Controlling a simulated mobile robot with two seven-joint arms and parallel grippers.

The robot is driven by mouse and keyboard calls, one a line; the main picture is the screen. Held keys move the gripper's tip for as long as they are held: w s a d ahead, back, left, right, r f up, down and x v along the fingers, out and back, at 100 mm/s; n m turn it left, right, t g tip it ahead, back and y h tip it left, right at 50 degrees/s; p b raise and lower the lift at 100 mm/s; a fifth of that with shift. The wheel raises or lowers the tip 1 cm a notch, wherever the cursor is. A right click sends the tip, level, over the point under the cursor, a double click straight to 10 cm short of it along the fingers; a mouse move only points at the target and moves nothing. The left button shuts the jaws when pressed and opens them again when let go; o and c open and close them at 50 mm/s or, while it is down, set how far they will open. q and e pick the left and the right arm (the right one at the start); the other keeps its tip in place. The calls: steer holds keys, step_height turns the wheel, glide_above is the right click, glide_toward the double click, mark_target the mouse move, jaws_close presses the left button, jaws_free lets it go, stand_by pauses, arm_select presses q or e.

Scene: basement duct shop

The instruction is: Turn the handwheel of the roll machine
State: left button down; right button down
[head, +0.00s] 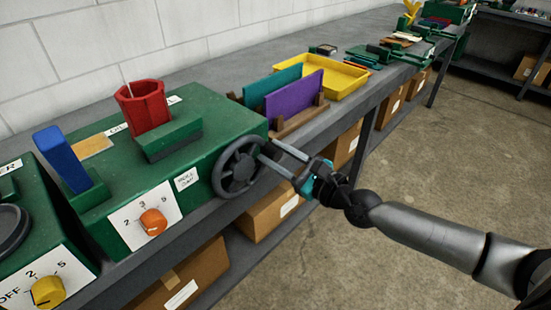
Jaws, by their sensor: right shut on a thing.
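The dark handwheel (239,167) is a spoked wheel on the right end of a green machine (205,112). My right gripper (268,150) reaches in from the right, its two light grey fingers at the right side of the wheel. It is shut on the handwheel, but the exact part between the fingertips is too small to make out. My left gripper is not in view.
The green machine carries an orange knob (153,222), a red hopper-like part (145,105) and a blue plate (62,158). Purple (294,96) and teal panels stand in a wooden rack beside a yellow tray (345,82). Cardboard boxes (270,207) sit under the bench. The floor at right is clear.

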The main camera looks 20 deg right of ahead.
steer(key=shift+d+f+m+b, duration=0.1)
steer(key=shift+f+m+b, duration=0.45)
steer(key=shift+m, duration=0.05)
steer(key=shift+f+m, duration=0.1)
steer(key=shift+m, duration=0.2)
steer(key=shift+f+b, duration=0.15)
steer(key=shift+b, duration=0.2)
steer(key=shift+m, duration=0.4)
steer(key=shift+f, duration=0.1)
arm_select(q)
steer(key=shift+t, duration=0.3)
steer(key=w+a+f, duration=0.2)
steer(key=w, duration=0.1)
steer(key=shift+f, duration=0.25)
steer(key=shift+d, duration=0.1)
